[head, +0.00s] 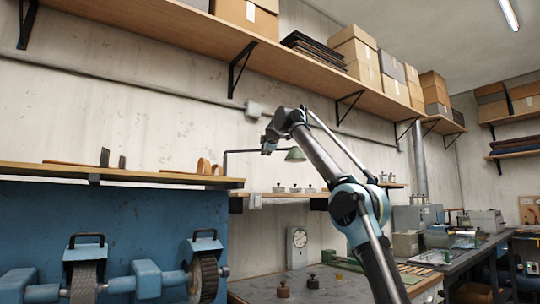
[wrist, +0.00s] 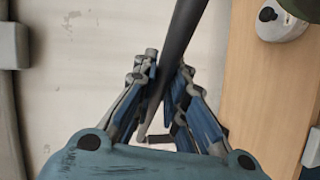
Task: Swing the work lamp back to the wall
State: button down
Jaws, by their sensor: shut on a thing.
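The work lamp shows in the head view, with its green shade (head: 295,155) just right of my gripper (head: 269,146) and its thin dark arm (head: 242,151) running left to a bend above the shelf end. In the wrist view the dark lamp arm (wrist: 178,45) passes between the fingers of my gripper (wrist: 168,68), which is shut on it. An edge of the dark green shade (wrist: 302,7) shows at the top right. The pale wall (wrist: 85,70) lies beyond the fingers. The lamp's wall mount is not clear to see.
A wooden shelf (head: 285,195) with several small lidded pots lies below the lamp; one pot (wrist: 282,22) shows in the wrist view. A long upper shelf (head: 200,40) carries boxes. A blue machine (head: 60,230) with wheels stands at lower left under another shelf (head: 120,175).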

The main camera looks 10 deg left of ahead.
jog(key=c, duration=1.6)
grip_release()
jog(key=shift+w+f, duration=0.1)
jog(key=shift+w, duration=0.05)
jog(key=shift+s+d, duration=0.1)
jog(key=shift+s, duration=0.1)
jog(key=v, duration=1.1)
jog(key=shift+s+d, duration=0.15)
jog(key=shift+s, duration=0.05)
